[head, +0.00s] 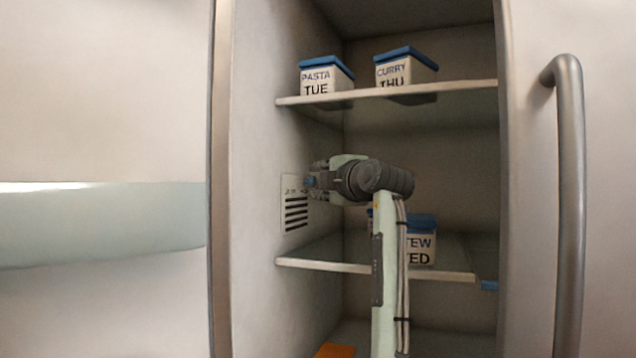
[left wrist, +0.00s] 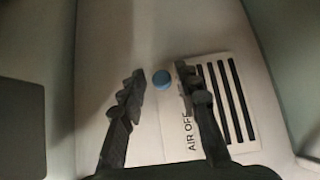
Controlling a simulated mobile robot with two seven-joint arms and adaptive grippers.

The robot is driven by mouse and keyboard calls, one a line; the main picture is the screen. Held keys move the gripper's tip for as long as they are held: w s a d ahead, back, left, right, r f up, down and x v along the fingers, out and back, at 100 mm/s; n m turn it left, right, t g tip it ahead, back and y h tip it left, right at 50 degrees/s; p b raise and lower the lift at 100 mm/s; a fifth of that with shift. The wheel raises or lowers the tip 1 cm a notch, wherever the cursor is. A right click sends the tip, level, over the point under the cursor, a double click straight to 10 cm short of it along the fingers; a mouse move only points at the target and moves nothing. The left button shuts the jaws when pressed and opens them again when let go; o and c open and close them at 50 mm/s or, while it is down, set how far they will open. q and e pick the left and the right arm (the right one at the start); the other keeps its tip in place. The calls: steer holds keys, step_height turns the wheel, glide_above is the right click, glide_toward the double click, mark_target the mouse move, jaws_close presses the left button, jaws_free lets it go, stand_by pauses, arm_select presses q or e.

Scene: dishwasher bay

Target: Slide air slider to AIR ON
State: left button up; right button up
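The air slider's round blue knob (left wrist: 162,79) sits on a white vent panel (left wrist: 178,140) with dark slots. The panel (head: 295,216) is on the left inner wall of the fridge in the head view. "AIR OFF" is printed on it beside the slots. My left gripper (left wrist: 160,84) is open, with one finger on each side of the knob. A small gap shows at the left finger; the right fingertip is very close, and I cannot tell if it touches. In the head view my left gripper (head: 317,182) partly covers the panel. My right gripper is not in view.
The upper shelf (head: 450,89) holds a PASTA TUE box (head: 318,82) and a CURRY THU box (head: 395,74). A STEW box (head: 424,245), partly hidden by my arm, stands on the lower shelf (head: 330,265). An orange object (head: 335,351) lies below. A door handle (head: 570,200) stands at right.

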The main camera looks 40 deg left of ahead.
arm_select(q)
steer(key=shift+o, duration=0.2)
steer(key=shift+s, duration=0.1)
steer(key=v, duration=1.2)
